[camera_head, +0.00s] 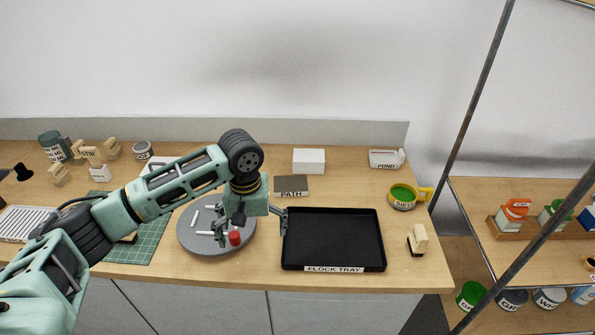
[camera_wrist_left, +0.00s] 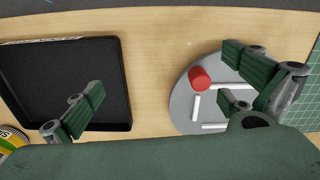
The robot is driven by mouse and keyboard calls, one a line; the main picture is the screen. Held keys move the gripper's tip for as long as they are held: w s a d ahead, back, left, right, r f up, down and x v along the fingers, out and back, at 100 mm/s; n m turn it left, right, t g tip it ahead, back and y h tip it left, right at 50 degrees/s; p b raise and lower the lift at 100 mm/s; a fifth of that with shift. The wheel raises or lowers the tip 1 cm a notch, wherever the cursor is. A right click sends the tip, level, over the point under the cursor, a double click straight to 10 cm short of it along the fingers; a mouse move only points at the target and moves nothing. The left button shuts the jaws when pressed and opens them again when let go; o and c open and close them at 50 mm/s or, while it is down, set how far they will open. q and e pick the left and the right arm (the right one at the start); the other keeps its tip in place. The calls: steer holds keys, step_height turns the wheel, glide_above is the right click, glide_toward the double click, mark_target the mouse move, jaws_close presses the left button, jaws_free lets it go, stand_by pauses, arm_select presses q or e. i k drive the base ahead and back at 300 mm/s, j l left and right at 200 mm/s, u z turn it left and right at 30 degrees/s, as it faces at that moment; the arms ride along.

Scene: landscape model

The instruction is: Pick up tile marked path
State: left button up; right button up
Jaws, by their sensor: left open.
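The tile marked PATH (camera_head: 291,182) is a flat dark grey piece with a white label on its front edge. It lies on the wooden counter behind the black tray, and I do not see it in the left wrist view. My left gripper (camera_head: 250,226) is open and empty, pointing down above the gap between the round grey disc and the tray, nearer the front than the tile. Its spread fingers also show in the left wrist view (camera_wrist_left: 165,85). My right gripper is not in view.
The black flock tray (camera_head: 382,255) stands right of the grey disc (camera_head: 188,243), which carries a red cylinder (camera_head: 235,238) and white sticks. A white block (camera_head: 309,160) sits just behind the tile. A yellow sieve (camera_head: 403,196) and a stamp-like block (camera_head: 418,239) stand at right.

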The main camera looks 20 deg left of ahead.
mark_target(288, 185)
steer(key=i, duration=0.95)
